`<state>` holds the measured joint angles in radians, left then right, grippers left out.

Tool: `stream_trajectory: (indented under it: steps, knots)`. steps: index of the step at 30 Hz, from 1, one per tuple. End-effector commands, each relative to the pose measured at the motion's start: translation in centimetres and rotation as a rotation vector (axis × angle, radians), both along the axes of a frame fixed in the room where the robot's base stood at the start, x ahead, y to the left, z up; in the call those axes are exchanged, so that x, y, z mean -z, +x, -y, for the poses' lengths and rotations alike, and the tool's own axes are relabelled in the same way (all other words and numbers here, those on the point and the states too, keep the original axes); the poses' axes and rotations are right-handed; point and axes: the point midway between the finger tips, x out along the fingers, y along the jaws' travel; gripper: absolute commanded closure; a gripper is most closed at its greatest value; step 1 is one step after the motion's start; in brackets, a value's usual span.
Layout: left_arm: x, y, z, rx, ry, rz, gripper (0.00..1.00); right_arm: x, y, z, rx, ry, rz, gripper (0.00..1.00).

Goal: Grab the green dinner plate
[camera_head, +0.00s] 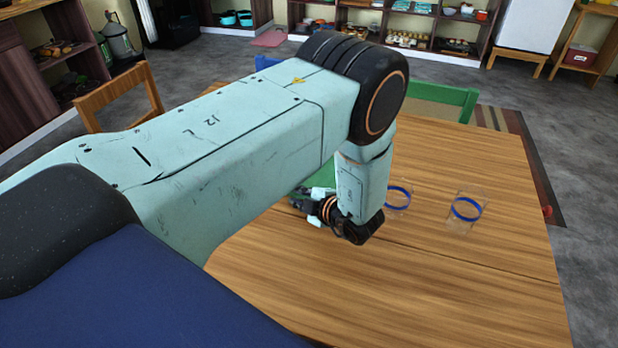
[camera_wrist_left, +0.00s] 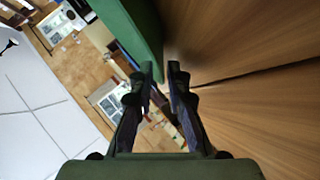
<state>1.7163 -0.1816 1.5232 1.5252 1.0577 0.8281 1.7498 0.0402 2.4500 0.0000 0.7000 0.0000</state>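The green dinner plate shows in the wrist view as a large green piece (camera_wrist_left: 138,32) seen nearly edge-on beside the wooden table top (camera_wrist_left: 245,60). In the head view only a green sliver (camera_head: 318,178) shows, and my left arm hides most of it. My left gripper (camera_head: 298,197) is low over the table, pointing left. In the wrist view its fingertips (camera_wrist_left: 160,70) are a small gap apart, at the plate's near rim. One tip overlaps the green side and the other is on the table side. I see no firm grip. My right gripper is out of view.
Two clear glasses with blue bands, one (camera_head: 398,195) close to my wrist and one (camera_head: 467,209) farther right, stand on the table. Green (camera_head: 440,97) and wooden (camera_head: 118,97) chairs are at its edges. The table's front right is clear.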

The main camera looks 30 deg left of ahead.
Motion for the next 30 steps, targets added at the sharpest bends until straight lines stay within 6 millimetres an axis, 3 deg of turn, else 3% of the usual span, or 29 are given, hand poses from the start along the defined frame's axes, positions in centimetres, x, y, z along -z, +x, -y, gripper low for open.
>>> stream_trajectory:
  steps: [2,8,25,30]
  knots:
    - [0.0,0.0,0.0,0.0,0.0,0.0,0.84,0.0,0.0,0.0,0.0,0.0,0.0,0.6]
    - [0.0,0.0,-0.1,0.001,0.0,-0.001,1.0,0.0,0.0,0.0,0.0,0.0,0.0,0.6]
    - [-0.1,0.1,0.0,0.001,0.0,0.001,1.0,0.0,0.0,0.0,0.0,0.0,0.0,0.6]
    - [-1.6,0.2,0.0,0.001,0.001,0.003,1.0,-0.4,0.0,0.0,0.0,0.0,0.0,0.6]
